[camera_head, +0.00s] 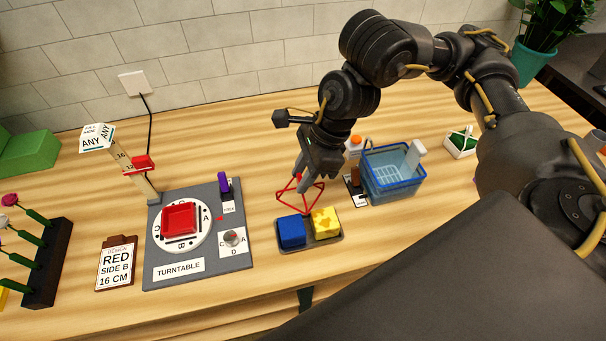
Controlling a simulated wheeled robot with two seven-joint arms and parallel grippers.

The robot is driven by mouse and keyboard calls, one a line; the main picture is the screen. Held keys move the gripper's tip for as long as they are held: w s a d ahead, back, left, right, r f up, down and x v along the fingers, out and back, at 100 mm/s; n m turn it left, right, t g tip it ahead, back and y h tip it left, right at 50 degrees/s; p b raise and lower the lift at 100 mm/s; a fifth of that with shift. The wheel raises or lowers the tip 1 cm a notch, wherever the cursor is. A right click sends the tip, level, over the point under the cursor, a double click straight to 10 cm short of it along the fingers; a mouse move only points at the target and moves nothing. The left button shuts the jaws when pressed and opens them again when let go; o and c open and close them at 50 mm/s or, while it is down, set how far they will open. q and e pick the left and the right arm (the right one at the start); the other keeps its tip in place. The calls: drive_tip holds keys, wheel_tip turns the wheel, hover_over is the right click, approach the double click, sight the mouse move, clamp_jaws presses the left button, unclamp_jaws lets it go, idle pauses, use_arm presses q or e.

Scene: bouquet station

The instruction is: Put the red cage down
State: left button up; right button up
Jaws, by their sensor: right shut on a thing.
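The red cage (318,197), a thin open wire frame, is in the head view right of centre, just behind a dark tray (309,241). My right gripper (302,183) points down and is shut on the cage near its upper left part. The lower edge of the cage comes close to the tray's blocks in the picture; I cannot tell whether it touches the table. A blue cube (291,231) and a yellow cube (326,222) sit side by side on the tray. My left gripper is not in view.
Left of the cage is a grey turntable board (165,273) with a red square dish (179,219) and a purple clip (224,184). A blue basket (392,187) stands to the right. A brown order card (116,263) and a flower rack (47,262) are further left. Bare wood lies behind the cage.

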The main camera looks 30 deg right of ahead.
drive_tip(key=w+d+f+p, duration=0.1)
drive_tip(key=w+f, duration=0.2)
drive_tip(key=w+d+f, duration=0.2)
drive_tip(key=w+f, duration=0.1)
drive_tip(key=f, duration=0.1)
drive_tip(key=w+d+f+p, duration=0.1)
drive_tip(key=w+d+f, duration=0.1)
drive_tip(key=w+f, duration=0.1)
drive_tip(key=shift+w+f+p, duration=0.2)
drive_tip(key=shift+f+p, duration=0.1)
drive_tip(key=shift+f, duration=0.4)
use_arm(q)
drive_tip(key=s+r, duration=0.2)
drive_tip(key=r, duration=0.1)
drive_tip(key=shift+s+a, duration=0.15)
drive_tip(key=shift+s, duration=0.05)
use_arm(e)
drive_tip(key=shift+f, duration=0.15)
drive_tip(key=o, duration=0.9)
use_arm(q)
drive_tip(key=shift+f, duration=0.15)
use_arm(e)
drive_tip(key=shift+o, duration=0.2)
